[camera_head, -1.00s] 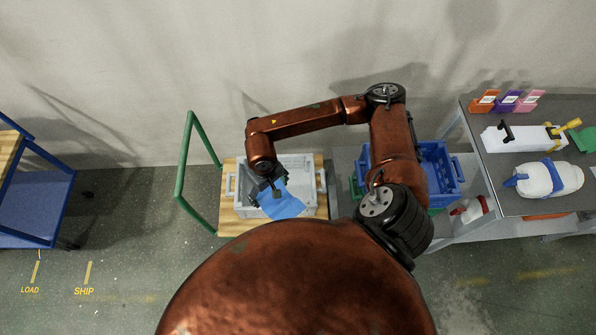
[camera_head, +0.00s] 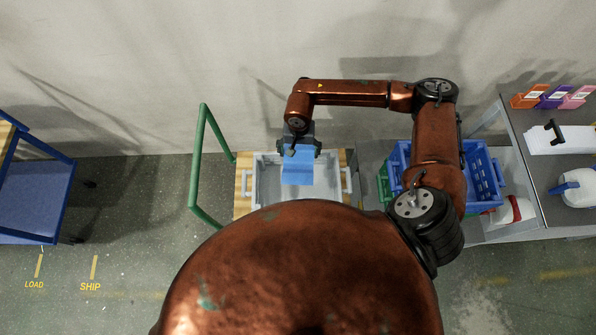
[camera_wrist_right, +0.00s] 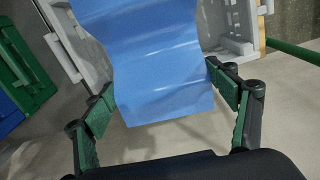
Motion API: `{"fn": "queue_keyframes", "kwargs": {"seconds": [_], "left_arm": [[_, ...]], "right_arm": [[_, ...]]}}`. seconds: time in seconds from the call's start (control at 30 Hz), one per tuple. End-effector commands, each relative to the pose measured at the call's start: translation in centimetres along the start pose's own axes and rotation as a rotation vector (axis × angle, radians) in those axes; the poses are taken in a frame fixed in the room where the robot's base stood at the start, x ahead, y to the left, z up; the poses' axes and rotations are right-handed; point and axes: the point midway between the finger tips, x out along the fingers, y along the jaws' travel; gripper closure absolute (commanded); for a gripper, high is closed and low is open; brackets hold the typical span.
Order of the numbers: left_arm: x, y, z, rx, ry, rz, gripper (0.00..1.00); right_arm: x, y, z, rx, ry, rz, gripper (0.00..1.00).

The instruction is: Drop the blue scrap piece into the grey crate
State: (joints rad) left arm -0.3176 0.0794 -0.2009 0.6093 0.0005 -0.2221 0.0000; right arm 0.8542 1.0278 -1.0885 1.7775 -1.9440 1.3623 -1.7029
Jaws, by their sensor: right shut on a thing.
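The blue scrap piece (camera_head: 297,170) is a wavy corrugated sheet. My right gripper (camera_head: 298,150) is shut on it and holds it over the grey crate (camera_head: 330,168). In the right wrist view the blue scrap piece (camera_wrist_right: 155,60) hangs between the green-padded fingers of my right gripper (camera_wrist_right: 165,100). The grey crate also shows in the wrist view (camera_wrist_right: 225,20), partly hidden behind the sheet. In the head view my own body covers the crate's near side. My left gripper is not in view.
The crate stands on a wooden-topped cart with a green handle (camera_head: 196,165). A blue crate (camera_head: 484,175) and a green one (camera_head: 383,184) stand to the right, beside a grey table (camera_head: 560,200). A blue cart (camera_head: 35,200) is at far left.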

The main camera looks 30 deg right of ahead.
Motion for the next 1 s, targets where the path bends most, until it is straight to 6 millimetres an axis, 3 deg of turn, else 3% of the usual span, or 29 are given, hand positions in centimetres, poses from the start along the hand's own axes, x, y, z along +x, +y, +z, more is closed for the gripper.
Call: {"fn": "queue_keyframes", "kwargs": {"seconds": [0.2,0.3,0.5,0.77,0.8,1.0], "left_arm": [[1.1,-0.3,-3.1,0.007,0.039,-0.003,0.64],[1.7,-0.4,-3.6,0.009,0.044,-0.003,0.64],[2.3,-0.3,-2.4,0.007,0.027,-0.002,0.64],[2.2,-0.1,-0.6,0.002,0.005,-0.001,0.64],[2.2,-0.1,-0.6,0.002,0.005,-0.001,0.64],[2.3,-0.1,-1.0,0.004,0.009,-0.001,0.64]], "right_arm": [[2.5,-0.1,0.1,-0.004,-0.004,0.000,0.45],[3.7,-0.2,0.1,-0.005,-0.003,0.000,0.45],[5.1,-0.3,0.1,-0.007,-0.002,-0.001,0.45],[5.2,-0.3,0.1,-0.008,-0.001,-0.001,0.45],[5.2,-0.3,0.1,-0.007,-0.001,-0.001,0.20],[5.2,-0.3,0.1,-0.008,-0.001,-0.001,0.06]]}}
